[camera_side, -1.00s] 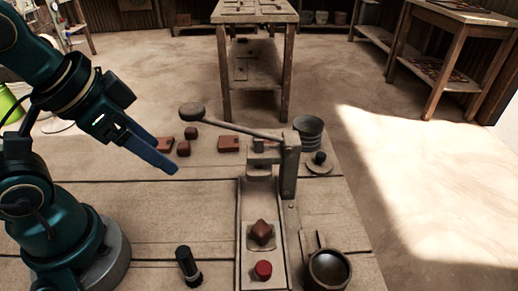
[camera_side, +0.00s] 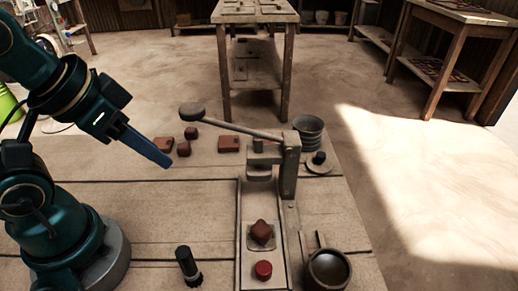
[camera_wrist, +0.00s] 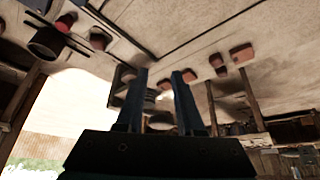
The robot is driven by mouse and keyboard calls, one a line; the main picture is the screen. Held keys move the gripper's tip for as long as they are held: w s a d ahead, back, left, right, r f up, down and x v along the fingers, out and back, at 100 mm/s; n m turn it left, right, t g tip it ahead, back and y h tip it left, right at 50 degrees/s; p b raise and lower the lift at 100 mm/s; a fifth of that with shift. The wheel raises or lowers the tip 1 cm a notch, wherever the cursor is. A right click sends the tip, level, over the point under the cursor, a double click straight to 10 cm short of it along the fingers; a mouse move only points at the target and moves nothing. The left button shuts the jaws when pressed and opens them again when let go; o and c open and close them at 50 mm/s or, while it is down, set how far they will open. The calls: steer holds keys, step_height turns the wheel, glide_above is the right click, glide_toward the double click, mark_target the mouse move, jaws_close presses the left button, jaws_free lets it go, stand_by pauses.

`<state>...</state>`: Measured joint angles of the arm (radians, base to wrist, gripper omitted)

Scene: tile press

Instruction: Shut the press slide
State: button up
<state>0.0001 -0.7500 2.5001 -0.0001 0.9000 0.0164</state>
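The press (camera_side: 290,165) stands on the table right of centre, with a long lever (camera_side: 240,128) ending in a dark round knob at the upper left. Its slide (camera_side: 250,243) sits in the rail (camera_side: 238,225), out toward the near end, clear of the press head (camera_side: 259,170). A brown clay lump (camera_side: 263,231) lies on the slide plate, and a red knob (camera_side: 263,269) is in front of it. My gripper (camera_side: 163,160) is in the air left of the press, apart from it. In the wrist view its two fingers (camera_wrist: 160,95) are apart with nothing held between them.
Brown blocks (camera_side: 184,148) lie behind my gripper. A dark bowl (camera_side: 328,269) stands right of the rail's near end, and a dark cylinder (camera_side: 188,265) stands left of it. A grey pot (camera_side: 309,132) is behind the press. The table left of the rail is mostly clear.

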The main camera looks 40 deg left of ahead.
steer(key=shift+m, duration=0.5)
jaws_close()
step_height(320, 180, up, 3)
steer(key=w+d+m+h, duration=0.1)
steer(key=w+d+m, duration=0.15)
steer(key=m, duration=0.35)
steer(key=m+g+h, duration=0.2)
steer(key=m+g, duration=0.6)
steer(key=m, duration=0.9)
glide_above(270, 275)
steer(key=s+d, duration=0.2)
step_height(270, 275, down, 7)
steer(key=x, duration=0.8)
steer(key=shift+w+a+f, duration=0.1)
steer(key=shift+w+f, duration=0.2)
steer(key=shift+f, duration=0.1)
steer(key=shift+w+a+r+t, duration=0.15)
steer(key=shift+w+a, duration=0.25)
steer(key=shift+a, duration=0.2)
steer(key=shift+w+a+r+t, duration=0.15)
steer(key=shift+w+a, duration=0.25)
steer(key=shift+a, duration=0.2)
steer(key=shift+w+a+f, duration=0.1)
steer(key=shift+w+a, duration=0.2)
steer(key=shift+a, duration=0.2)
